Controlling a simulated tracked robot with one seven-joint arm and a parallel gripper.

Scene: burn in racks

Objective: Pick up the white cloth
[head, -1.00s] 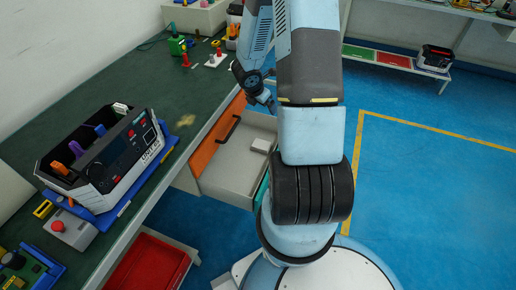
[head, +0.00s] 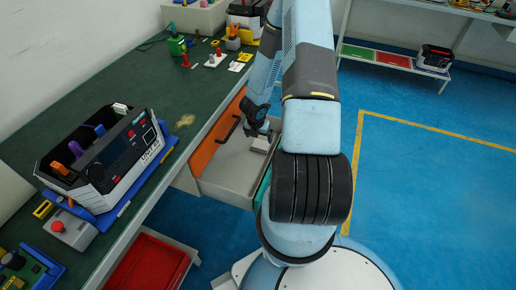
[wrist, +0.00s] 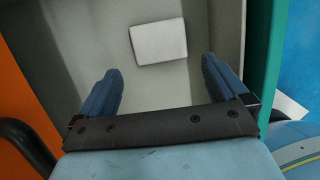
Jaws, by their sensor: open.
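The white cloth (wrist: 159,42) is a small, flat, folded rectangle lying on the floor of an open drawer (wrist: 222,40). In the head view the cloth (head: 260,145) lies toward the far part of the drawer (head: 222,187), just below my gripper (head: 258,131). In the wrist view my gripper (wrist: 160,88) is open, with its two blue fingers wide apart and nothing between them. The cloth is ahead of the fingertips, near the middle of the gap, and apart from both fingers.
A red bin (head: 150,262) is below. Blue floor lies right.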

